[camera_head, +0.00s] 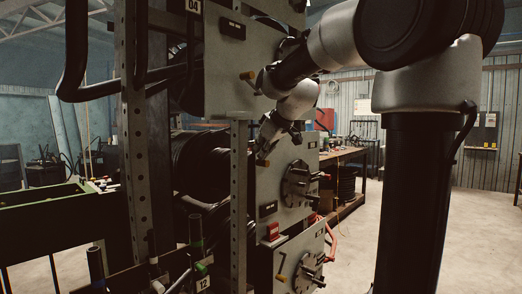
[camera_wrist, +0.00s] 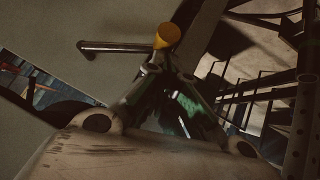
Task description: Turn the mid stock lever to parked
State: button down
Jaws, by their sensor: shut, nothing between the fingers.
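The mid stock lever is a metal rod with a yellow knob (camera_wrist: 167,36). In the wrist view the rod runs sideways from a pivot on the grey panel at the left to the knob. My gripper (camera_wrist: 154,66) is shut and empty, with its fingertips just below the knob. I cannot tell whether they touch it. In the head view my gripper (camera_head: 263,150) points down at the upper left of the middle panel (camera_head: 277,190), and it largely hides the lever there.
The middle panel carries a round hub with red-tipped handles (camera_head: 299,181). An upper panel (camera_head: 235,55) has its own yellow-tipped lever, and a lower panel (camera_head: 290,255) has another. A perforated upright post (camera_head: 239,185) stands close left of my gripper. Open floor lies to the right.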

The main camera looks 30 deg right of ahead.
aim_at(265, 161)
jog(key=shift+f, duration=0.45)
jog(key=shift+d+f, duration=0.15)
jog(key=shift+f, duration=0.9)
jog(key=shift+w+d+f, duration=0.1)
jog(key=shift+d+f, duration=0.1)
jog(key=shift+f, duration=0.25)
jog(key=shift+w+d+f, duration=0.1)
jog(key=shift+d+f, duration=0.1)
jog(key=shift+f, duration=0.25)
